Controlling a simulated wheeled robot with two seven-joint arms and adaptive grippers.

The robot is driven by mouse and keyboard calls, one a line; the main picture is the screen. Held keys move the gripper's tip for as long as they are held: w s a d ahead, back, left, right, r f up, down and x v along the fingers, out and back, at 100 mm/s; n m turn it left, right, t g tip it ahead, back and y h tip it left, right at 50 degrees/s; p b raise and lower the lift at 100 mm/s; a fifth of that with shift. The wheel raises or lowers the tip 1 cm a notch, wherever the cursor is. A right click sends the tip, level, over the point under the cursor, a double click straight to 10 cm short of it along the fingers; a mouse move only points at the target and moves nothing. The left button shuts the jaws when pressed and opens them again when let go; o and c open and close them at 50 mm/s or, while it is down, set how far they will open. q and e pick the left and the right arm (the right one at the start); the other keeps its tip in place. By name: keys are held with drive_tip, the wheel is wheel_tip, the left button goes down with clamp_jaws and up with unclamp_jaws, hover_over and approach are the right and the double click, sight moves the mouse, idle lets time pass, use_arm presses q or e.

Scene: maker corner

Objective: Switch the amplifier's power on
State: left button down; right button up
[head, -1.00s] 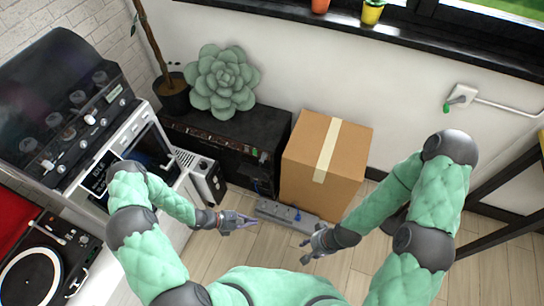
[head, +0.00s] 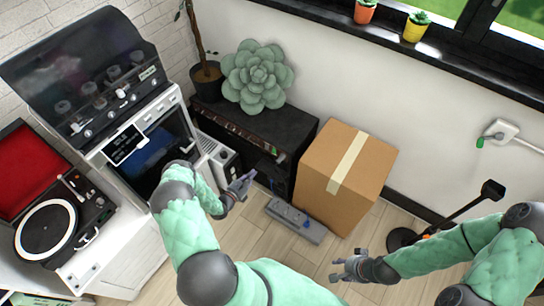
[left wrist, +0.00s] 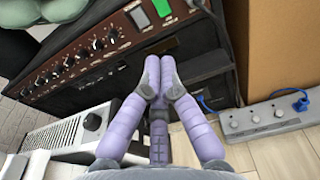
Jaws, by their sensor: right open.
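The amplifier (head: 262,122) is a black box against the wall. I cannot tell whether that rocker is on or off. My left gripper (head: 246,180) is in front of the amplifier's lower right part. In the left wrist view its fingertips (left wrist: 159,68) are together and empty, below the panel in the picture. My right gripper (head: 345,268) is open and empty over the floor, away from the amplifier.
A cardboard box (head: 345,190) stands right of the amplifier. A grey power strip (head: 296,222) with a blue plug lies on the floor before them. A succulent (head: 257,78) and a potted plant (head: 207,78) sit on the amplifier. A white heater-like unit (head: 222,160) stands left.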

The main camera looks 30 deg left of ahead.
sight(272, 152)
use_arm(q)
drive_tip(key=shift+w, duration=0.1)
drive_tip(key=w+b, duration=0.1)
drive_tip(key=w, duration=0.3)
drive_tip(key=w+f+b, duration=0.1)
drive_tip(key=w+b, duration=0.1)
drive_tip(key=w, duration=0.3)
drive_tip(key=w+d+b, duration=0.1)
drive_tip(key=w, duration=0.3)
drive_tip(key=shift+w+d+f+b, duration=0.1)
drive_tip(key=shift+w+f+b, duration=0.2)
drive_tip(key=shift+f+b, duration=0.1)
